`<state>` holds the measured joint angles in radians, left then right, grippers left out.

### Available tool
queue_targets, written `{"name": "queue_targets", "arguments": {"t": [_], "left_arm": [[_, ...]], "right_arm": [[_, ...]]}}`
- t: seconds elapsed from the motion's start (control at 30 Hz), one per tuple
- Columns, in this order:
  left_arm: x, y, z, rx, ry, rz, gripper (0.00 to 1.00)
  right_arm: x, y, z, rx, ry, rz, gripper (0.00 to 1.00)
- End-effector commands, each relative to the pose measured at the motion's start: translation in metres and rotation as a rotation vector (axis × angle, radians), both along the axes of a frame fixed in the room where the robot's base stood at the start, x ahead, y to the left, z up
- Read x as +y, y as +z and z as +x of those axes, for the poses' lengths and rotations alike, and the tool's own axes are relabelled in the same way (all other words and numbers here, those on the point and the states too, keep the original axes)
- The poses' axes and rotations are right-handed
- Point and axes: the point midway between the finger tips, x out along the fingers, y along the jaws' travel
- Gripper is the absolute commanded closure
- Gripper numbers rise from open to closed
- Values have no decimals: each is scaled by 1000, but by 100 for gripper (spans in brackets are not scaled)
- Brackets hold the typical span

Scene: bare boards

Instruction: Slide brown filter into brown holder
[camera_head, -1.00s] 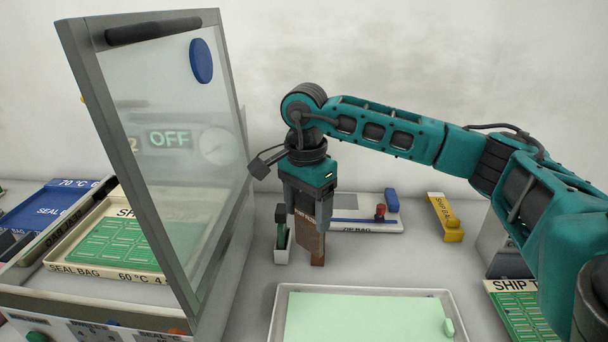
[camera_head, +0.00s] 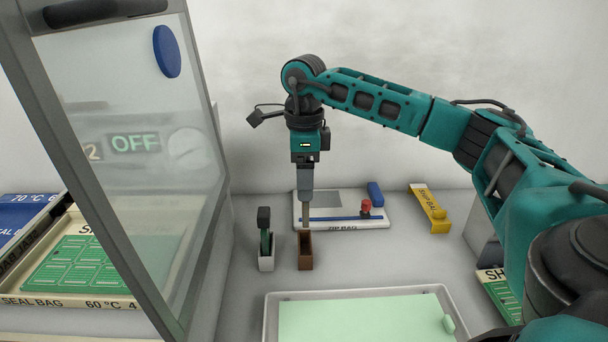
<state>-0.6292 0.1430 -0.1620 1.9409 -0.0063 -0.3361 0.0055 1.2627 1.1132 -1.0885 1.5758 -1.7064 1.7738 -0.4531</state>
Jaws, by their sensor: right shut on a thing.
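The brown holder (camera_head: 305,255) stands upright on the table, a small open-topped box. My right gripper (camera_head: 305,194) points straight down above it and is shut on a thin upright piece, the brown filter (camera_head: 304,214), seen nearly edge-on. The filter's lower end is at the holder's mouth; I cannot tell how far inside it is. The fingers overlap in this view, so the grip itself is partly hidden. My left gripper is not in view.
Behind is a zip bag sealer (camera_head: 345,222); a yellow item (camera_head: 432,210) lies right. A white-rimmed tray (camera_head: 272,318) is in front. A tilted clear panel (camera_head: 130,150) rises left.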

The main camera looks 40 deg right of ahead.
Motion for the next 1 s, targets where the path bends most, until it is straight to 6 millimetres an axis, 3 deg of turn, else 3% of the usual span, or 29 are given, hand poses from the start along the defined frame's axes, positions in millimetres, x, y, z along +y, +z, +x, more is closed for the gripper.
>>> {"name": "queue_targets", "arguments": {"t": [0.6, 1.0], "left_arm": [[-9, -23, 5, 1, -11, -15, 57], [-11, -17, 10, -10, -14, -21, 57]], "right_arm": [[0, -52, 0, -1, 1, -1, 61], [0, -58, 0, -1, 2, 0, 61]]}}
